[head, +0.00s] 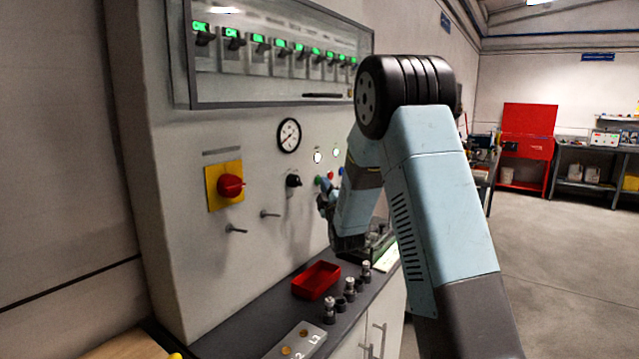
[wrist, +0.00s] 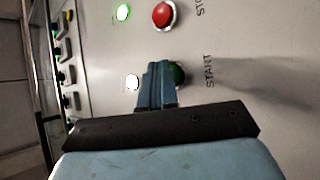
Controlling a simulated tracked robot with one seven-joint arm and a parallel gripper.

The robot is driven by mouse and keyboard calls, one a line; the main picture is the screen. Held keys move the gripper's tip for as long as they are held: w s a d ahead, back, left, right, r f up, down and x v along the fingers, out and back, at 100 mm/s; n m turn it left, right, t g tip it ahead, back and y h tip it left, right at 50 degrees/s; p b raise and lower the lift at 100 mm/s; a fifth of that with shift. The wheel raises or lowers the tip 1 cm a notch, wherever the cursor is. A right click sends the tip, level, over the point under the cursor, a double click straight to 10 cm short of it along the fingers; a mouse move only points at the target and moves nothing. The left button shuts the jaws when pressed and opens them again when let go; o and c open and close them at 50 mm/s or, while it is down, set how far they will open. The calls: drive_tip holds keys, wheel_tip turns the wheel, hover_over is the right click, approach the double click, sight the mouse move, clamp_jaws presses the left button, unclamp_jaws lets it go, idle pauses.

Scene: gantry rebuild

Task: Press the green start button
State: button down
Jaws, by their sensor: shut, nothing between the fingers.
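The green start button (wrist: 178,74) shows in the wrist view on the pale panel, beside the word START, partly hidden behind my fingers.
The red stop button (wrist: 163,14) is above the green one in the wrist view, near a lit lamp (wrist: 123,12). In the head view a red-and-yellow switch (head: 230,186), a black knob (head: 293,181) and a gauge (head: 289,135) are on the panel. A red tray (head: 316,280) stands on the bench below.

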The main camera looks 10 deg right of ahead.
drive_tip(key=shift+s, duration=0.1)
idle(0.5)
drive_tip(key=shift+s+d, duration=0.45)
drive_tip(key=shift+d, duration=0.05)
drive_tip(key=shift+s+d, duration=1.75)
